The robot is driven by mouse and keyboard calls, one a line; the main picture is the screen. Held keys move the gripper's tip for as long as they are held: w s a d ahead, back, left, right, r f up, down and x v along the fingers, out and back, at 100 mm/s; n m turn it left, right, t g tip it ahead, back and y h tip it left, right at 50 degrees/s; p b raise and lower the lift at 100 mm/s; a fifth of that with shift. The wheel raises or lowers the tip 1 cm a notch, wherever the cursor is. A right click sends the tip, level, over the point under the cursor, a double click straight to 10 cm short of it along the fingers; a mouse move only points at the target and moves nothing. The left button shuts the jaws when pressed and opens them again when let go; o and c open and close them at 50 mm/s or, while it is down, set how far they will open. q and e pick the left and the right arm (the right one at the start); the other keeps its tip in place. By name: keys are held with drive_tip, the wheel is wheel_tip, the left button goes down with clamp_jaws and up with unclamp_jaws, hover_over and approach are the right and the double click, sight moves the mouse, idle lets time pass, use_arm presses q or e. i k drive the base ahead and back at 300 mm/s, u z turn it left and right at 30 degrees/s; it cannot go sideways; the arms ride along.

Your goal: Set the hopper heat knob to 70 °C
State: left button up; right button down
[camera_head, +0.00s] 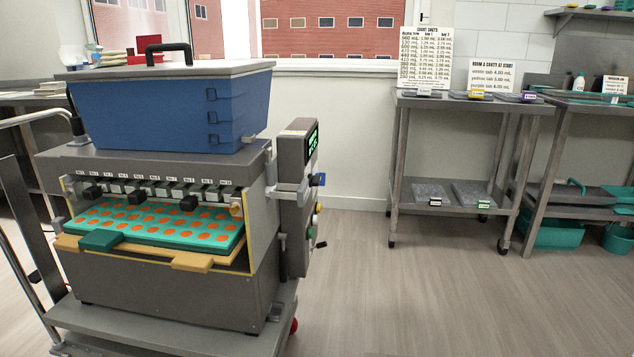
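The gummy depositor (170,285) stands at the left on a grey cart, with a blue hopper (165,115) on top under a grey lid. The grey control box (293,205) is on the machine's right side and is seen nearly edge-on. Its green-lit display (312,137) is too oblique to read. A blue-and-black knob (317,180) sticks out below the display, with smaller coloured controls under it. I cannot tell which is the hopper heat knob or its setting. Neither of my grippers is in view.
A teal mold (205,238) with orange-filled cavities sits under the nozzles on a yellowish tray (190,262). The cart (170,340) surrounds the base. Grey metal tables (470,103) with signs, trays and bins stand at the right. The floor (420,300) in front of them is clear.

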sight(314, 180)
drive_tip(key=z, duration=0.25)
drive_tip(key=i, duration=1.15)
drive_tip(key=u, duration=1.2)
